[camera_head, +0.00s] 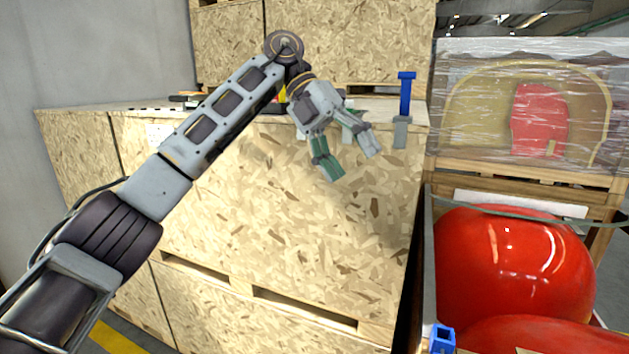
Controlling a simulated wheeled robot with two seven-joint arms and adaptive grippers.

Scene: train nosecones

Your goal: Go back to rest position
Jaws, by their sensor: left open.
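My left arm comes in from the left and bends down at its wrist. My left gripper (347,160) is open and empty, with its fingers pointing down in front of the big wooden crate (270,220). My right gripper is not in view.
A blue-handled tool with a grey end (405,105) stands at the crate's right top edge. Red nosecones (510,260) sit at the lower right, with a blue part (442,338) beside them. A plastic-wrapped crate (480,100) stands behind. Other items on the crate top are partly hidden by my arm.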

